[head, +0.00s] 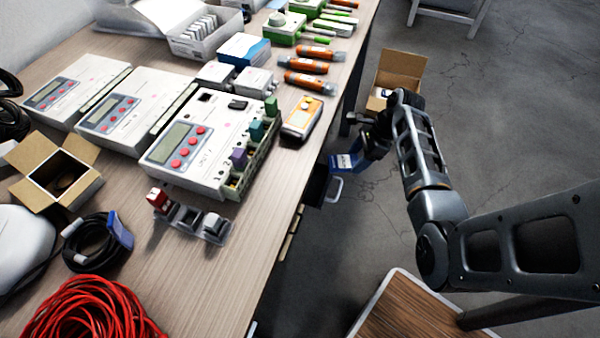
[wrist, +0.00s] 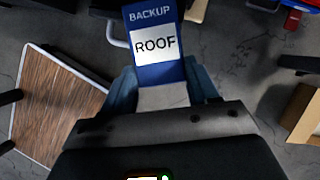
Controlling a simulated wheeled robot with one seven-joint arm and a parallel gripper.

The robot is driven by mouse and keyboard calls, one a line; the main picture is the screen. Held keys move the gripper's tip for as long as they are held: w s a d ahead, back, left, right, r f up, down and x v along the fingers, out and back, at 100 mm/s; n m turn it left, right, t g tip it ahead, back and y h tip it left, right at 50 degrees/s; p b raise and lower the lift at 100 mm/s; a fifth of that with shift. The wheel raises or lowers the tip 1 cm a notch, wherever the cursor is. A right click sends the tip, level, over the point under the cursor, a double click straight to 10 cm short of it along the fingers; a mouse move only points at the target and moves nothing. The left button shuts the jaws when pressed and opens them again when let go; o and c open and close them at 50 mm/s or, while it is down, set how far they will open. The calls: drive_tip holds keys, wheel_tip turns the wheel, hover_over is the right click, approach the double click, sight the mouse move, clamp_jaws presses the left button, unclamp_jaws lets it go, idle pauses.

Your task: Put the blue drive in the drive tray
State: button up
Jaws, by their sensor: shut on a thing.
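My gripper (head: 352,160) is shut on a blue drive (head: 341,163) with a white label, held beyond the table's right edge, over the floor side. In the wrist view the drive (wrist: 140,72) reads BACKUP and ROOF and sits between the two bluish fingers of my gripper (wrist: 162,80). A pale grey part shows at its near end.
White instrument boxes (head: 190,160) stand on the table (head: 175,285), one with coloured plugs. An orange meter (head: 301,118), a red cable coil (head: 90,310) and an open carton (head: 52,178) lie around. Another carton (head: 400,66) and a wood-topped stool (head: 420,318) stand off the table.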

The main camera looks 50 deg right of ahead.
drive_tip(key=b, duration=0.2)
hover_over(313, 180)
drive_tip(key=s+d, duration=0.2)
wheel_tip(313, 180, down, 5)
drive_tip(key=shift+r, duration=0.1)
drive_tip(key=shift+w+a+f, duration=1)
drive_tip(key=shift+w+f, duration=0.1)
drive_tip(key=shift+f, duration=0.1)
drive_tip(key=o, duration=1.1)
drive_tip(key=shift+f+b, duration=0.1)
drive_tip(key=shift+b, duration=0.2)
